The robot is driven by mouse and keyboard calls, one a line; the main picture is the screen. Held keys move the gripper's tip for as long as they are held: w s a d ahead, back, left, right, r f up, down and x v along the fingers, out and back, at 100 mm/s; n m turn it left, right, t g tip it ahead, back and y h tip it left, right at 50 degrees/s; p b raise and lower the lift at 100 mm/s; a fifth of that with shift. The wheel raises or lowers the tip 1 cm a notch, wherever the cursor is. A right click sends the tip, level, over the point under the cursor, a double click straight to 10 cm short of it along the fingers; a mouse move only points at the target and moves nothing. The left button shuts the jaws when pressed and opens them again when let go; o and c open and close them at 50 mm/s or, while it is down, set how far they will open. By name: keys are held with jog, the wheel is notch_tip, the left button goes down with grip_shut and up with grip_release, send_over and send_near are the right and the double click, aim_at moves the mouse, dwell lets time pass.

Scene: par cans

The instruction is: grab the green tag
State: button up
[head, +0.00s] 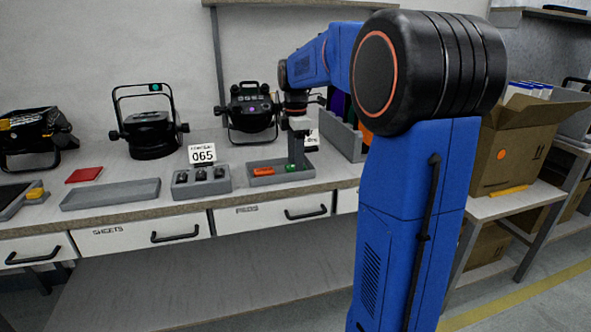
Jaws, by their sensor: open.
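A small green tag (291,167) lies at the right part of a shallow grey tray (281,178) on the bench. Orange pieces (263,171) lie left of it in the same tray. My gripper (296,162) points down over the right part of the tray, right at the tag in the picture. It is open. Part of the tag seems hidden behind or under the fingers. I cannot tell whether they touch it.
Par cans (150,130) line the wall, one (250,112) close behind my gripper. A grey bin (343,135) is right. An empty long tray (110,194) lies left.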

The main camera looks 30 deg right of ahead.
jog(key=shift+f, duration=0.2)
jog(key=c, duration=1.1)
